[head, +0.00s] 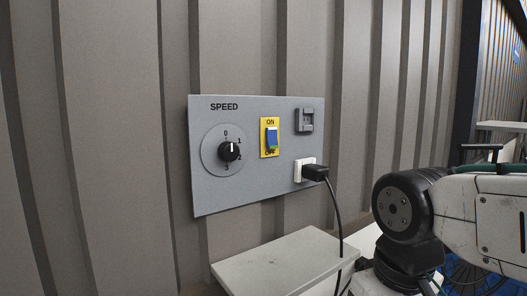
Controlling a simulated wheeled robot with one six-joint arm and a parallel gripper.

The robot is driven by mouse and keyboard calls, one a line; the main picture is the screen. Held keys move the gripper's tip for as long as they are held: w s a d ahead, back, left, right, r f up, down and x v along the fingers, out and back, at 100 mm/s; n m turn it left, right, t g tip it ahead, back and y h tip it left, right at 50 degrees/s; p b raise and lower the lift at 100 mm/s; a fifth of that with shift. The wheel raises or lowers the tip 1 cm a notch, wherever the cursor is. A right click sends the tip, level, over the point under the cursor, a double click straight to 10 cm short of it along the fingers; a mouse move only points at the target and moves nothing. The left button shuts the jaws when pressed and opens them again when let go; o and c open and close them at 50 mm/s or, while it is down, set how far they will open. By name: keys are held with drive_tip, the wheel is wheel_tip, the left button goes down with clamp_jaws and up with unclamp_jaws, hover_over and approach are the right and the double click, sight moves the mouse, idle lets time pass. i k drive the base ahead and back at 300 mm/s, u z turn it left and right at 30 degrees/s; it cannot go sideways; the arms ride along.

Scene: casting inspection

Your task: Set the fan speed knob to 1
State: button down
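The fan speed knob (229,152) is a black knob on a round grey dial (210,150) marked 0, 1, 2 and 3, under the word SPEED. A white pointer line on the knob points upward, towards the 0 and 1 side. The marks are small and I cannot tell exactly which one it lines up with. The dial is on the left half of a grey control panel (260,190) on the wall. My gripper is not in view. Part of my arm shows at the right, apart from the panel.
Right of the knob are a blue rocker switch (271,139) on a yellow ON/OFF plate, a grey fitting (304,120) and a white socket with a black plug (315,172). Its cable hangs past a pale box (275,262) below. Space in front of the knob is clear.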

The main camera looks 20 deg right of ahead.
sight(229, 152)
drive_tip(key=z, duration=0.85)
drive_tip(key=k, duration=0.9)
drive_tip(key=u, duration=0.85)
drive_tip(key=i, duration=0.5)
